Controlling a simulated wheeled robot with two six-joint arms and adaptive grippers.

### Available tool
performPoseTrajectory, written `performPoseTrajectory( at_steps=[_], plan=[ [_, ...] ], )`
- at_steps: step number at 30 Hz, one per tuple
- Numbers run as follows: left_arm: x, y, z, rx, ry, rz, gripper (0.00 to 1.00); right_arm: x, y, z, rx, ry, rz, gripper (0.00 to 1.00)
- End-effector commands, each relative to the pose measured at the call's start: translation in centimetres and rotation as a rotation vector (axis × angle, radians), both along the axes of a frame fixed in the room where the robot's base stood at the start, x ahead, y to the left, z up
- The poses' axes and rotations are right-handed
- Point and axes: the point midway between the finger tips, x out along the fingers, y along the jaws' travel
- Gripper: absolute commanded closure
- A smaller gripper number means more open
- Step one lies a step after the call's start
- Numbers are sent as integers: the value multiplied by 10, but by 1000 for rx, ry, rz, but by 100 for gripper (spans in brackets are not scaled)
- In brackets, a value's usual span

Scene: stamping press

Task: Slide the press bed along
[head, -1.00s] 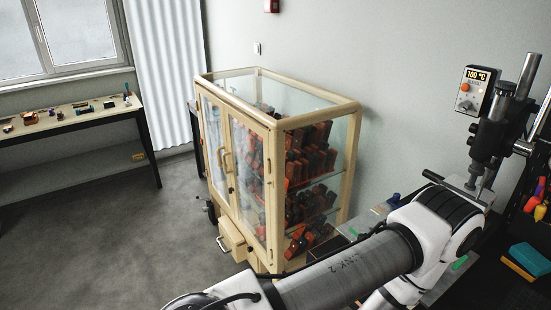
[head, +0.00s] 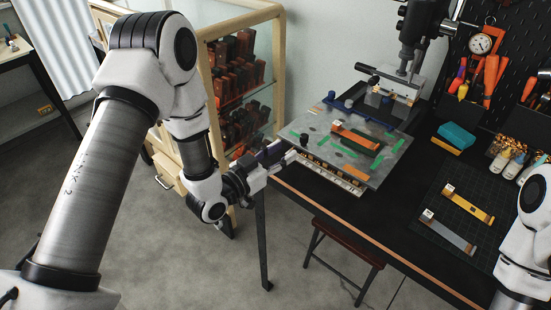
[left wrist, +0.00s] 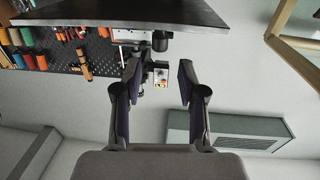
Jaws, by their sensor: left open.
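The press bed (head: 372,166) is a grey plate with dark holes and green strips, on the black table below the stamping press (head: 407,62). An orange-brown strap lies on it. My left gripper (head: 284,153) is just left of the bed's left corner, around its height, pointing right. Whether it touches the bed I cannot tell. In the left wrist view the left gripper's fingers (left wrist: 158,82) are spread apart with nothing between them. That view is upside down, and a dark flat slab edge (left wrist: 120,20) crosses its top. My right gripper is out of view.
A glass cabinet (head: 282,60) stands behind my left arm. A stool (head: 345,252) is under the table. Yellow and grey straps (head: 467,209) lie on a mat at right, with a teal block (head: 456,136) and bottles (head: 508,163) behind. Tools hang on the pegboard (head: 505,50).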

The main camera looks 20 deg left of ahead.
Motion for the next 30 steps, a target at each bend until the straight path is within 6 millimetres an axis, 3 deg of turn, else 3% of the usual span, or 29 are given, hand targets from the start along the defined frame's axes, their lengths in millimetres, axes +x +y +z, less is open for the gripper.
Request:
performPoseTrajectory(
  at_steps=[10,17,18,21,30],
  plan=[
    [45,-22,-2,2,0,0,59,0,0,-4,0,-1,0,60],
    [61,-29,-1,1,4,1,59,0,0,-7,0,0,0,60],
    [61,-29,-1,1,5,2,63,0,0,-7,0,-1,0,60],
    [61,-29,-1,1,5,2,98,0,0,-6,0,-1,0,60],
    [65,-30,-1,1,3,2,100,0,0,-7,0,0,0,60]
  ],
)
